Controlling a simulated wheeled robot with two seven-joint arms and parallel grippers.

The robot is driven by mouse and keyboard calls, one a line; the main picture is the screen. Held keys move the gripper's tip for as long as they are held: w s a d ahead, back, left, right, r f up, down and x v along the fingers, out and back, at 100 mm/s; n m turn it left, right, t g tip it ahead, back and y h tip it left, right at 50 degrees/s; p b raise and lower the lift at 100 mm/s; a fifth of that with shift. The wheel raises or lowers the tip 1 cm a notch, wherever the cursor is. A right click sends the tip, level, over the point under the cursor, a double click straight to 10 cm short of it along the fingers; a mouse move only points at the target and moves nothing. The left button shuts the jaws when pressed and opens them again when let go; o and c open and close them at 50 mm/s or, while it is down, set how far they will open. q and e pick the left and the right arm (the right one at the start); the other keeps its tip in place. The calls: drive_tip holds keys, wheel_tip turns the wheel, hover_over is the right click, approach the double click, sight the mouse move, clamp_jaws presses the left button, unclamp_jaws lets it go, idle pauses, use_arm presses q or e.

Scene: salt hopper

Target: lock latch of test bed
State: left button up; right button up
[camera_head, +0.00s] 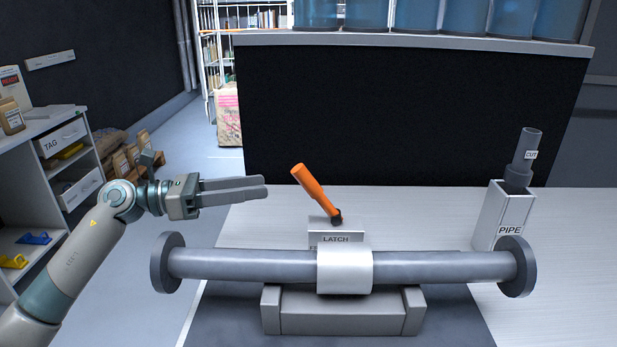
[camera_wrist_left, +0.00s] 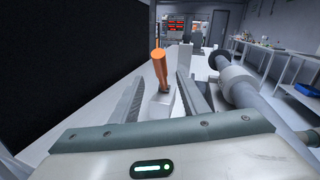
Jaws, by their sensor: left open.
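The latch's orange handle (camera_head: 314,187) rises from a dark pivot above a white plate labelled LATCH (camera_head: 336,239). The handle tilts up and to the left in the head view. In the left wrist view the orange handle (camera_wrist_left: 160,68) stands nearly upright, between and beyond my fingers. A grey flanged pipe (camera_head: 240,264) lies across the grey test bed (camera_head: 342,312), with a white band (camera_head: 344,271) around its middle. My left gripper (camera_head: 266,187) is open and empty, left of the handle and apart from it. My right gripper is not in view.
A white holder labelled PIPE (camera_head: 502,215) with a grey pipe piece (camera_head: 526,152) stands at the right. A black panel (camera_head: 400,110) rises behind the table. A white shelf (camera_head: 60,170) stands at the left. The tabletop (camera_head: 420,215) right of the latch is clear.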

sight(308, 181)
use_arm(q)
drive_tip(key=p+x, duration=0.2)
drive_tip(key=x, duration=0.8)
drive_tip(key=shift+d+r, duration=0.1)
drive_tip(key=shift+x, duration=0.9)
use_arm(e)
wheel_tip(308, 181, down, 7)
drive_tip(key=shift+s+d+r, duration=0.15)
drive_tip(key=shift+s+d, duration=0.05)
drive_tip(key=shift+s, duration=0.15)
use_arm(q)
clamp_jaws()
